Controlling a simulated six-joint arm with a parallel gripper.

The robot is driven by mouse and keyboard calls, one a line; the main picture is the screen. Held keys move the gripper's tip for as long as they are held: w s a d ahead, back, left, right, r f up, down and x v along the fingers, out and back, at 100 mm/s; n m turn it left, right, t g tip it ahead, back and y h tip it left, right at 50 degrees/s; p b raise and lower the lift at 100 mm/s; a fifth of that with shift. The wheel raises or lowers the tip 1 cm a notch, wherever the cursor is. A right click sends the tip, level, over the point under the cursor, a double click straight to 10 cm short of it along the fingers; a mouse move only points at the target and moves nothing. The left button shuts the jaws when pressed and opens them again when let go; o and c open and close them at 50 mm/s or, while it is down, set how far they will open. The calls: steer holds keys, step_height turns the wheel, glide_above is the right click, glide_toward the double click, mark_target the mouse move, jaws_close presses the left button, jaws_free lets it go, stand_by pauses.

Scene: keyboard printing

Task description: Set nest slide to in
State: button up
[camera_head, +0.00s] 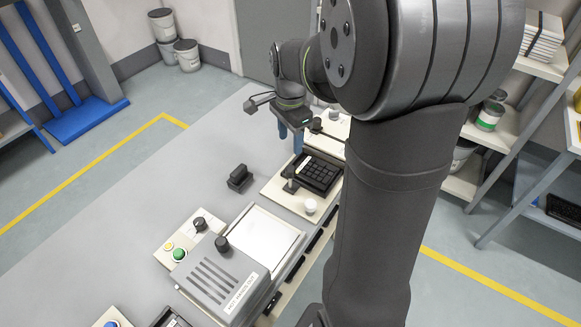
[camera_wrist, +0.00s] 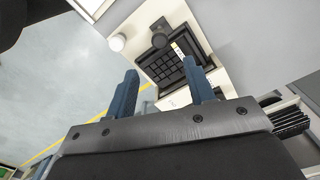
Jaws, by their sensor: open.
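A black nest (camera_head: 318,172) with a keypad of dark square keys sits on a cream base plate (camera_head: 275,191) at the bench's edge. A black knob on a post (camera_head: 290,184) stands beside the nest, and a white round knob (camera_head: 310,206) is at the plate's near end. My gripper (camera_head: 290,145) is open and empty, its blue fingers pointing down over the far side of the nest. In the wrist view, the fingers (camera_wrist: 160,67) frame the keypad (camera_wrist: 166,66), with the black knob (camera_wrist: 160,39) and white knob (camera_wrist: 117,43) beyond them. I see no contact.
A grey covered machine (camera_head: 222,275) with a white plate, a green button (camera_head: 179,254) and knobs stands nearer on the bench. A small black block (camera_head: 239,178) stands left of the nest. The bench left of these is clear. My arm hides the area right of the nest.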

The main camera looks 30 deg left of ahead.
mark_target(290, 168)
step_height(290, 168, down, 11)
steer(key=shift+f, duration=0.2)
